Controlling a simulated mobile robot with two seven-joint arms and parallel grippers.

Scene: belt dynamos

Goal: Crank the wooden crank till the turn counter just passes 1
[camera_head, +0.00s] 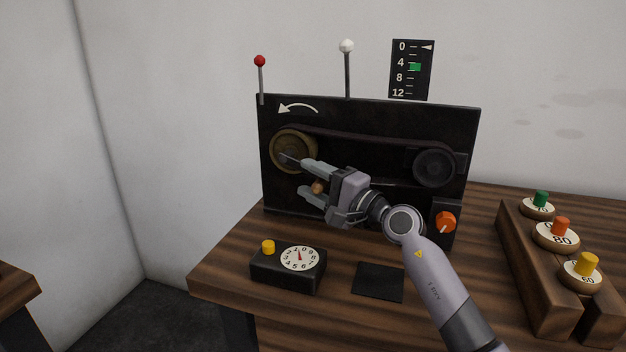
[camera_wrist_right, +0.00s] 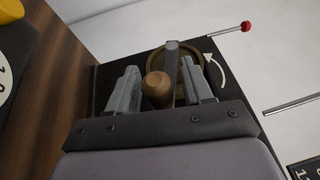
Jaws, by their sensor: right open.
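The wooden crank's knob (camera_head: 317,187) shows between the fingers of my right gripper (camera_head: 303,181), low in front of the brown pulley wheel (camera_head: 285,139). In the right wrist view the round wooden knob (camera_wrist_right: 156,86) stands between the two grey fingers, with gaps on both sides. A flat metal crank arm (camera_wrist_right: 172,62) runs from the wheel there. My right gripper is open around the knob. A black scale (camera_head: 411,71) marked 0 to 12 stands above the panel, its white pointer at 0 and a green mark just past 4. My left gripper is not in view.
A curved white arrow on the black panel (camera_head: 370,118) points left. A belt runs to a dark pulley (camera_head: 434,167). An orange knob (camera_head: 445,222), a dial box (camera_head: 288,278), a black pad (camera_head: 379,281) and a wooden rack (camera_head: 539,285) with several weights surround my right arm.

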